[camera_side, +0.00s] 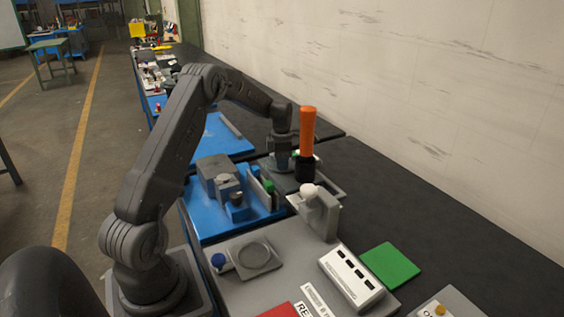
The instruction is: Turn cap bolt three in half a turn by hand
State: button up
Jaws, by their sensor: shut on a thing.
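My gripper (281,163) points down over a grey fixture (330,187) on the bench, behind the blue tray. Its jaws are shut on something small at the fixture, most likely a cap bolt. The bolt head and its number are too small and too hidden to make out. An orange-handled tool (308,131) with a black lower end stands upright just right of the gripper, nearer the camera, and partly covers the fixture. I cannot tell whether the two touch.
A blue tray (203,226) with grey blocks and a green knob lies in front. A grey bracket (328,217) with a white knob stands right of it. A green pad (390,265) and a slotted grey block (351,278) lie nearer. The dark bench is clear along the wall.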

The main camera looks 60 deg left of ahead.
jog(key=o, duration=0.9)
jog(key=shift+r, duration=0.1)
notch_tip(320, 180, up, 14)
jog(key=shift+f, duration=0.15)
dwell(0.3)
